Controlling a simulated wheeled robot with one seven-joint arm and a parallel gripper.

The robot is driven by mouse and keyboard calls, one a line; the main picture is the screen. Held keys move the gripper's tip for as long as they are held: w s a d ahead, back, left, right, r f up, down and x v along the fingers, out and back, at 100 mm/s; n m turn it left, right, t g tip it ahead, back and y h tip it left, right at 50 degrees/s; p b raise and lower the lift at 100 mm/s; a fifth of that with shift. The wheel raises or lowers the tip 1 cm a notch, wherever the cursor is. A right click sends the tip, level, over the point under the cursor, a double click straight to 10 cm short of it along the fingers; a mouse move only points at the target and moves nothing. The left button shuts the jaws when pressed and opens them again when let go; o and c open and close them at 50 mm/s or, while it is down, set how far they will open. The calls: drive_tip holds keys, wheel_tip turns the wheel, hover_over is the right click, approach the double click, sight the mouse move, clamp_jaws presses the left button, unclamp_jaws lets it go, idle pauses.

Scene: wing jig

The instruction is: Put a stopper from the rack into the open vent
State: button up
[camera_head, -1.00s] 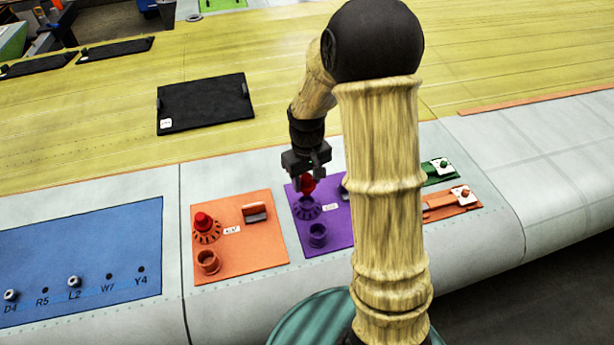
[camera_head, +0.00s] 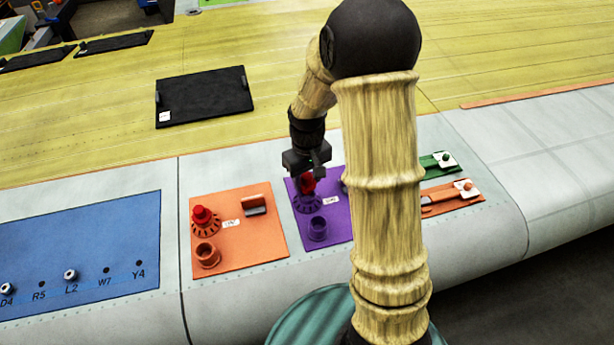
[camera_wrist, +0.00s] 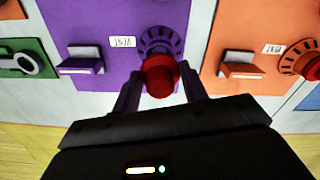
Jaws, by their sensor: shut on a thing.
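My gripper (camera_head: 307,172) is shut on a red stopper (camera_head: 308,183) above the purple panel (camera_head: 337,229). The wrist view also shows the red stopper (camera_wrist: 160,76) between the two fingers of my gripper (camera_wrist: 160,92). Just beyond it is a purple toothed ring (camera_wrist: 160,40), next to a label reading VENT. In the head view the stopper is right over this ring (camera_head: 307,204). I cannot tell whether it touches the ring or is inside it. A purple cup (camera_head: 318,229) stands in front of the ring.
An orange panel (camera_head: 240,257) to the left has a red-topped ring (camera_head: 204,218), an orange cup (camera_head: 207,255) and a block (camera_head: 254,205). A blue panel (camera_head: 90,235) with labelled holes lies further left. Green (camera_head: 438,166) and orange latch plates (camera_head: 440,198) lie to the right.

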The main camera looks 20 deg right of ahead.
sight(308, 187)
drive_tip(key=shift+f+b, duration=1.15)
drive_tip(key=shift+f, duration=0.65)
idle(1.0)
drive_tip(key=o, duration=1.1)
drive_tip(key=shift+c, duration=0.2)
drive_tip(key=shift+r, duration=0.1)
wheel_tip(308, 187, up, 17)
drive_tip(key=b, duration=0.3)
drive_tip(key=shift+r, duration=0.15)
